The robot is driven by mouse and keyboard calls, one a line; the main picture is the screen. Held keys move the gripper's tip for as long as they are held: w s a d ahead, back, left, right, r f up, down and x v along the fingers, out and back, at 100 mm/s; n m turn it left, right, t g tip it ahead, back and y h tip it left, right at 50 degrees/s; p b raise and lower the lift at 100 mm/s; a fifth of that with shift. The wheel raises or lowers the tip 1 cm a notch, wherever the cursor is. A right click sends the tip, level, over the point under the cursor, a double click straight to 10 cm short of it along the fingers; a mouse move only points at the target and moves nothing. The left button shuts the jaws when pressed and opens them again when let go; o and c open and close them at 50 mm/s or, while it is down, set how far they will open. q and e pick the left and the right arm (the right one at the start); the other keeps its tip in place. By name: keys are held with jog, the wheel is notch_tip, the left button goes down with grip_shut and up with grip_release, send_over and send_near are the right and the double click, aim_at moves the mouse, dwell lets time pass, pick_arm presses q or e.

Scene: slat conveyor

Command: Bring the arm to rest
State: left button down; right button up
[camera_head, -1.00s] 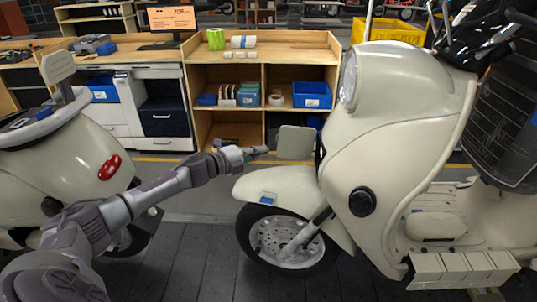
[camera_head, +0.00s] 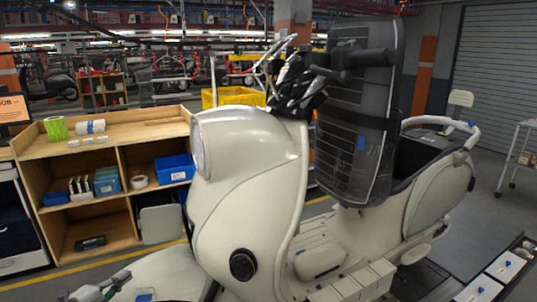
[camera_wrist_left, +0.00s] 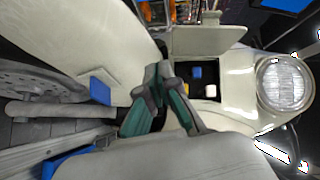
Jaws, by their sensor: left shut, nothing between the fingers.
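My left gripper (camera_head: 118,281) is at the lower left of the head view, small and partly cut off, over the front fender (camera_head: 165,275) of a cream scooter (camera_head: 245,175). In the left wrist view its two green-grey fingers (camera_wrist_left: 164,72) are together at the tips with nothing between them. Behind them there, the scooter front shows an open compartment (camera_wrist_left: 223,76) with a flap (camera_wrist_left: 208,40) standing open and small blue and white items inside. The fingers appear apart from it. My right gripper is in neither view.
A wooden shelf (camera_head: 60,147) with blue bins (camera_head: 174,169) stands behind, left of the scooter. A yellow crate (camera_head: 234,96) is further back. A white cart (camera_head: 517,155) stands at the right.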

pick_arm(q)
jog(key=s+d+f+n+g+y, duration=0.4)
jog(key=s+d+f+n+y, duration=0.1)
jog(key=s+d+f+n, duration=0.7)
jog(key=s+d+n+g, duration=0.3)
jog(key=s+d+g, duration=0.1)
jog(key=s, duration=0.7)
jog(key=s+d+n+g, duration=0.2)
jog(key=s+d+g, duration=0.2)
jog(key=s, duration=0.7)
notch_tip(320, 180, down, 28)
jog(key=s+g, duration=0.1)
jog(key=s, duration=0.1)
jog(key=s+a+f+g, duration=0.1)
jog(key=s+a+f, duration=0.2)
jog(key=s+f, duration=1.1)
jog(key=shift+s+f+g, duration=0.25)
jog(key=shift+s+g, duration=0.05)
jog(key=shift+s, duration=0.5)
jog(key=shift+a, duration=0.1)
